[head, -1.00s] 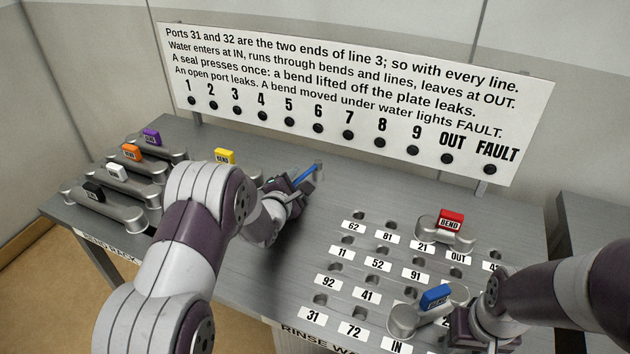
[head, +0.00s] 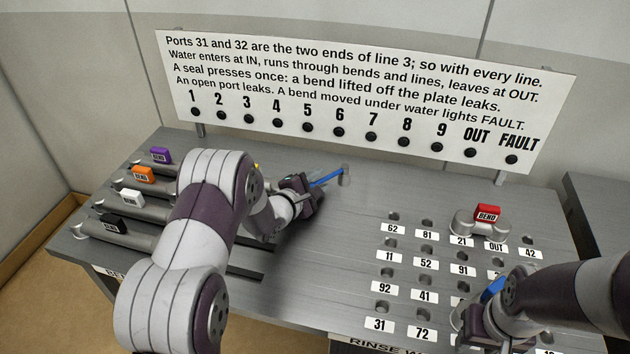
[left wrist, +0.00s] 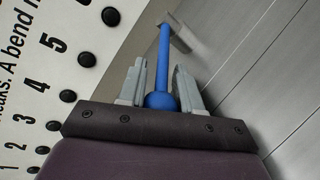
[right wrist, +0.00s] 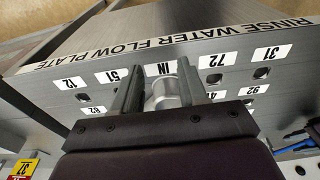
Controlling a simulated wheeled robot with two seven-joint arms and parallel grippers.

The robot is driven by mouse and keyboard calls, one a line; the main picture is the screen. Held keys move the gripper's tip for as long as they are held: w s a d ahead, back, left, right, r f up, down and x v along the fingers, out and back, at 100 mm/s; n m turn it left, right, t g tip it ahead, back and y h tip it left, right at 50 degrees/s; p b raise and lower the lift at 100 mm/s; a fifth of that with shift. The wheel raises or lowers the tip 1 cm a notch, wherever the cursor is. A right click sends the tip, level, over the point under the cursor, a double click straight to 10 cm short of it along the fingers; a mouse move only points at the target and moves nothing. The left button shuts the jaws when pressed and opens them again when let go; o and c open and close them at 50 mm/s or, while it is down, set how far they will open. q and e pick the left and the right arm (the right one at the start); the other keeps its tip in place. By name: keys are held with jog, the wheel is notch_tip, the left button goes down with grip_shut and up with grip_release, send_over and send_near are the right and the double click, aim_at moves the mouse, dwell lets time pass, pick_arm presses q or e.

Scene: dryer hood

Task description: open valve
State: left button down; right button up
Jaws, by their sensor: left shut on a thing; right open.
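A blue lever (head: 327,179) with a grey piece (head: 345,175) at its far end stands above the plate's back edge. My left gripper (head: 303,188) is shut on it; the left wrist view shows the blue rod (left wrist: 164,65) and its ball end between the fingers. My right gripper (right wrist: 157,85) is open, with a grey cylindrical end of the blue-tagged bend (right wrist: 164,92) between its fingers near the IN label. In the head view the blue tag (head: 493,288) is partly hidden by my right arm. The red-tagged bend (head: 484,219) sits at ports 21 and OUT.
Several bends, tagged purple (head: 160,155), orange (head: 142,174), white (head: 131,198) and black (head: 114,223), lie in the rack at left. A sign (head: 350,95) with dark lamps stands behind. Ports 62 to 72 are visibly uncovered. My left arm hides part of the rack.

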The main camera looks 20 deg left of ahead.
pick_arm(q)
jog(key=shift+r, duration=0.2)
jog(key=c, duration=1.1)
grip_release()
jog(key=shift+o, duration=1.3)
jog(key=shift+d, duration=0.2)
pick_arm(e)
jog(key=shift+d, duration=0.1)
pick_arm(q)
jog(key=shift+s, duration=0.2)
jog(key=v, duration=1.2)
jog(key=shift+s, duration=0.1)
pick_arm(e)
jog(key=shift+f, duration=0.15)
